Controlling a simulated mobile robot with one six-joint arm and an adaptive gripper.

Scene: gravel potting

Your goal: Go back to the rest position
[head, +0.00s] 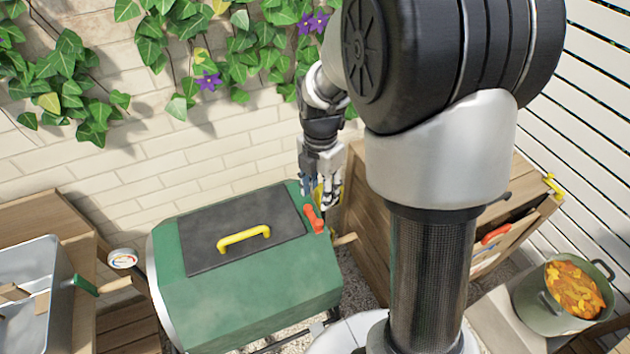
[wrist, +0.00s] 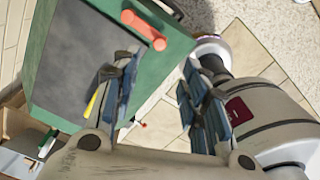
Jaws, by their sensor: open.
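My gripper (head: 320,188) hangs beside the right end of a green drum (head: 240,300) with a dark lid panel (head: 215,215) and a yellow handle (head: 244,238). In the wrist view, the two blue-padded fingers of my gripper (wrist: 160,98) stand apart with nothing between them. The drum's green body (wrist: 170,75) and dark panel (wrist: 75,65) show behind the left finger. A red-orange handle (head: 314,218) sits at the drum's right end, near the fingertips, and it also shows in the wrist view (wrist: 144,28). My arm hides part of the scene.
A wooden cabinet (head: 365,225) stands right of the drum. A green pot (head: 548,312) of orange leaves is at the far right. A grey metal tub (head: 50,262) is at the left. A brick wall (head: 150,150) with ivy rises behind.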

